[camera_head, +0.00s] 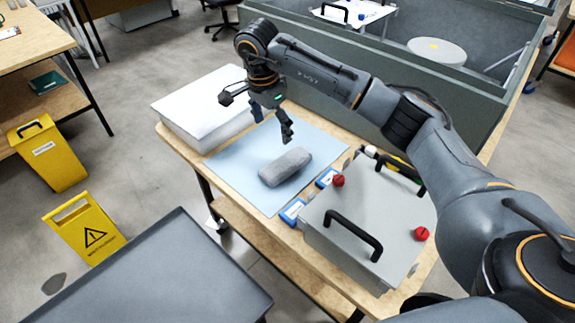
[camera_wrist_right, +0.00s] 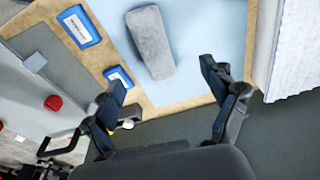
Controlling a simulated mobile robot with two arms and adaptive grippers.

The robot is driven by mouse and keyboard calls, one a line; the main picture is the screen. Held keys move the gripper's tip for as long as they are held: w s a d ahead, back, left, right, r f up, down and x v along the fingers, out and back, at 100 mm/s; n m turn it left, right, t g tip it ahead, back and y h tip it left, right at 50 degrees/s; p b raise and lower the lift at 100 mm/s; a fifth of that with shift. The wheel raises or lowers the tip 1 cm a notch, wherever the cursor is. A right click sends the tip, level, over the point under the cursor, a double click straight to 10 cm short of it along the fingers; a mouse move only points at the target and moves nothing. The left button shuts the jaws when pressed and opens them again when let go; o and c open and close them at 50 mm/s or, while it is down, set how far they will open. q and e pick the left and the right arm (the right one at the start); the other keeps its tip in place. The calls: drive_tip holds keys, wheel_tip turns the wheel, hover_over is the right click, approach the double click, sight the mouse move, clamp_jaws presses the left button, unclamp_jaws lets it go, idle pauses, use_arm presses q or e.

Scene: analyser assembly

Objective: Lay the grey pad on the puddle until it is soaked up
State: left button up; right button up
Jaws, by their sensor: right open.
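The grey pad (camera_head: 286,167) is a rounded block lying on a light blue mat (camera_head: 232,165) on the wooden bench. It also shows in the right wrist view (camera_wrist_right: 150,41). A small dark patch (camera_head: 54,284), which looks like the puddle, is on the grey floor at the lower left. My right gripper (camera_head: 272,122) is open and empty above the mat, just beyond the pad. In the right wrist view its open fingers (camera_wrist_right: 163,76) are on either side of the pad's near end, apart from it. My left gripper is not in view.
A yellow warning sign (camera_head: 84,228) stands close to the dark patch, with a yellow bin (camera_head: 48,153) behind it. A grey lidded case (camera_head: 372,218) with black handles and a white box (camera_head: 205,105) flank the mat. A dark grey rimmed tray (camera_head: 150,275) fills the lower foreground.

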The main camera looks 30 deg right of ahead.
drive_tip(key=p, duration=0.1)
hover_over(286, 162)
drive_tip(key=a, duration=0.2)
drive_tip(key=f, duration=0.8)
drive_tip(key=shift+w+d+f, duration=0.1)
drive_tip(key=shift+w+d, duration=0.1)
drive_tip(key=shift+w, duration=0.05)
drive_tip(key=f, duration=0.1)
drive_tip(key=d+f+p, duration=0.1)
drive_tip(key=f, duration=0.2)
drive_tip(key=shift+s+d+f, duration=0.25)
drive_tip(key=shift+f, duration=0.45)
drive_tip(key=shift+c, duration=0.4)
drive_tip(key=c, duration=1.3)
drive_tip(key=shift+o, duration=0.2)
drive_tip(key=shift+r, duration=0.1)
